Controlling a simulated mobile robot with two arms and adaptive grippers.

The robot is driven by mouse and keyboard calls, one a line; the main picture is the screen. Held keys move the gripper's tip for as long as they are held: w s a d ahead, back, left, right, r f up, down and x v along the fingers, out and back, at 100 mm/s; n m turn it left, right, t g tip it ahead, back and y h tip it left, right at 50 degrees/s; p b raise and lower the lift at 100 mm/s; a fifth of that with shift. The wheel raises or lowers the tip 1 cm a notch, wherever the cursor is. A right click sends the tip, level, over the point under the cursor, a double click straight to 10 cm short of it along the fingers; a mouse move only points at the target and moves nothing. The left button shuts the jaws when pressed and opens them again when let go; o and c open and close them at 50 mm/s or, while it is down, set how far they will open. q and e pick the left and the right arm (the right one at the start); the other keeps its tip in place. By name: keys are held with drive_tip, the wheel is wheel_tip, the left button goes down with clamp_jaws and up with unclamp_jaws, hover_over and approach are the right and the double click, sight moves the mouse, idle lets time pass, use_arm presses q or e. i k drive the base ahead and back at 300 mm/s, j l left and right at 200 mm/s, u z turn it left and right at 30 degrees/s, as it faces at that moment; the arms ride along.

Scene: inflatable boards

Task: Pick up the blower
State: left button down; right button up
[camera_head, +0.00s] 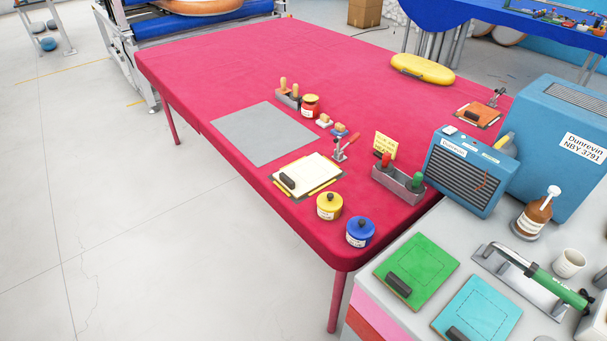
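No object is plainly marked as the blower. A blue box-shaped unit (464,172) with a dark front grille and a "Dunrevin" label stands at the right, where the red table meets the grey worktop. A larger blue case (562,150) with a vented top and the label "Dunrevin NGY 3791" stands behind and right of it. A grey and yellow part (507,143) shows between the two, partly hidden. I cannot tell which of these is the blower. Neither of my grippers is in view.
The red table (220,75) is largely bare at its back left. A grey mat (262,133), a clipboard (307,175), yellow and blue pots (330,206) and a metal tray (398,185) lie nearer. The grey worktop holds a bottle (533,215), cup (569,263) and green-handled tool (535,275).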

sight(533, 271)
drive_tip(key=z, duration=1.65)
drive_tip(key=k+u, duration=0.15)
